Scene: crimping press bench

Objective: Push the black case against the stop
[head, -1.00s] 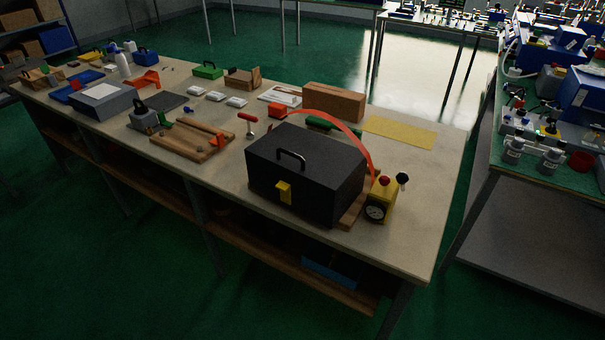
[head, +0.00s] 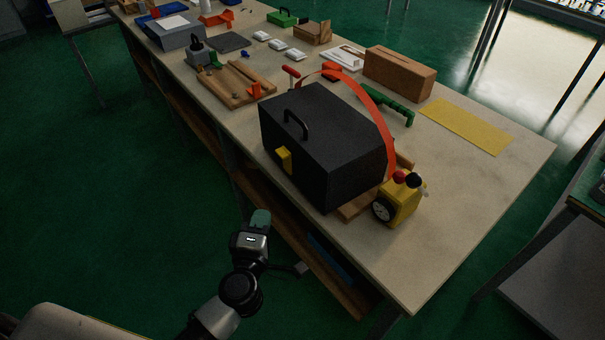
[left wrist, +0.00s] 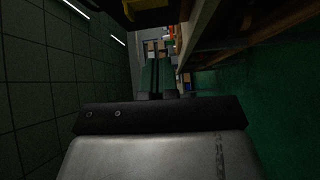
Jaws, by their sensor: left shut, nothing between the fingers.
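The black case (head: 335,145) stands upright on the bench, with a black handle and a yellow latch (head: 285,160) on its front. A wooden strip (head: 358,207) lies low along its right side; I cannot tell whether this is the stop or whether the case touches it. My left gripper (head: 260,220) is shut and empty, in front of the bench edge, below and apart from the case. Its fingers also show in the left wrist view (left wrist: 157,75). My right gripper is not in view.
A yellow device with a dial (head: 398,203) stands right of the case. An orange-red band (head: 370,110) arches behind the case. A brown box (head: 400,73), green tool (head: 392,104) and yellow sheet (head: 466,126) lie behind. The front right bench top (head: 440,240) is clear.

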